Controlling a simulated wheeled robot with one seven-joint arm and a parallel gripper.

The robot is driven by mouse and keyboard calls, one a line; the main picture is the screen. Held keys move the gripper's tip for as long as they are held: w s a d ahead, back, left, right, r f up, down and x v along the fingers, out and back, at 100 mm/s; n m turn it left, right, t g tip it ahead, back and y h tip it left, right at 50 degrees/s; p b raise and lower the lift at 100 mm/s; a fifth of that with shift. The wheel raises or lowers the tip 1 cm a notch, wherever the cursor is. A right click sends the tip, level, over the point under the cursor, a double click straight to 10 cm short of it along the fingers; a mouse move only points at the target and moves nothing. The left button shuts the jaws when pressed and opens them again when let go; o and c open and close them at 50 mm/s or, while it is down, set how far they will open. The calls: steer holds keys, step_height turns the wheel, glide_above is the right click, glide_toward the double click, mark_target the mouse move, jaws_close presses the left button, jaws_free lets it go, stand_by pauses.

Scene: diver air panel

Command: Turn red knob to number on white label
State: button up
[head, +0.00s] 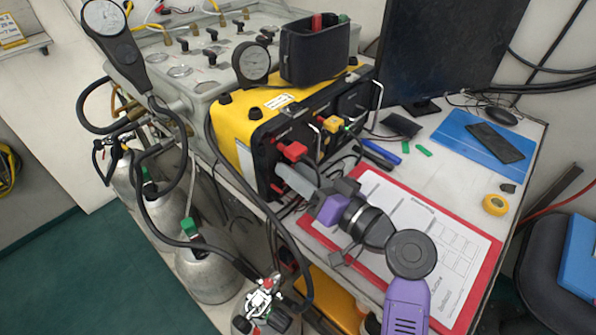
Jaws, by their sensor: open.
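The yellow-and-black air panel box (231,125) sits on the white table. A red knob (292,151) is on its black front face, toward the left. A yellow knob (331,124) is farther right on that face. A small white label (278,101) is on the yellow top; its print is too small to read. My gripper (284,172) is open, with its grey fingers close to the front face just below the red knob. I cannot tell whether they touch the panel. No number near the red knob is readable.
A red clipboard with white sheets (440,215) lies under my arm. A black bin (314,50), a gauge (251,62) and hoses crowd the panel. A monitor (445,45) stands behind. Yellow tape (495,205) lies at right. Gas cylinders (207,270) stand below at left.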

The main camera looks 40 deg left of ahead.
steer(key=shift+c, duration=0.3)
jaws_close()
steer(key=m+g+p, duration=0.1)
steer(key=m+p, duration=1.2)
steer(key=m, duration=0.7)
steer(key=shift+w+r+m, duration=0.1)
steer(key=shift+m, duration=0.2)
stand_by(0.5)
